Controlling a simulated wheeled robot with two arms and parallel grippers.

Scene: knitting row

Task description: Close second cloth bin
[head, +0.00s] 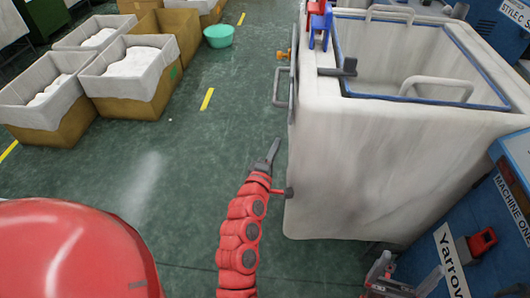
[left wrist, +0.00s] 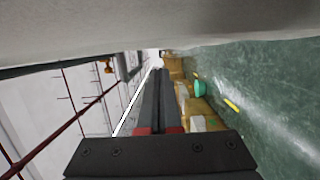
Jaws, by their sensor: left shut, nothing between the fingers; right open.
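A large white cloth bin (head: 365,165) stands at the right in the head view. Its top is open, with a blue-edged rim and pale handles, and I can see down inside. A grey handle (head: 281,88) sticks out from its far left side. I cannot tell whether this is the second cloth bin. My left gripper (head: 274,152) is shut and empty, just left of the bin's near left side, over the floor. In the left wrist view its closed fingers (left wrist: 158,85) point along a pale surface. My right gripper (head: 402,278) is open at the bottom, in front of the bin.
A red and blue clamp-like part (head: 319,22) and an orange knob (head: 283,56) sit at the bin's left corner. Blue machines (head: 470,235) border the right. Cardboard boxes with white liners (head: 130,75) and a green basin (head: 218,36) stand far left. The green floor between is clear.

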